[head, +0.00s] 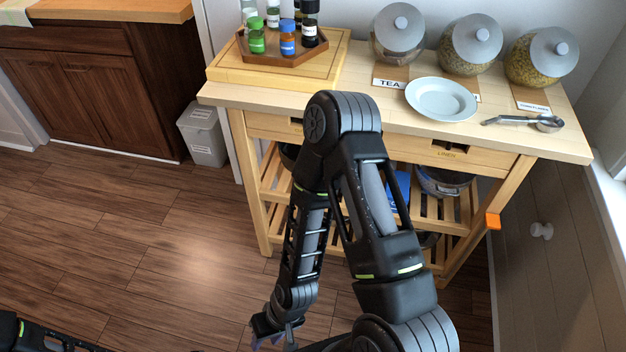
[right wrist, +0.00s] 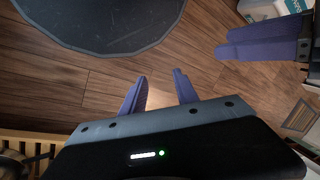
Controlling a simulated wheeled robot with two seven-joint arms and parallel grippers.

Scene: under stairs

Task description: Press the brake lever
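A small orange lever (head: 493,221), which looks like the brake lever, sticks out at the right side of the wooden cart (head: 575,148), below its top. In the head view only part of my left arm shows, at the bottom left.
The cart top bears a plate (head: 441,98), glass jars (head: 472,45), a metal scoop (head: 525,122) and a tray of bottles (head: 283,47). A grey bin (head: 204,136) stands left of the cart. The left floor is clear.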

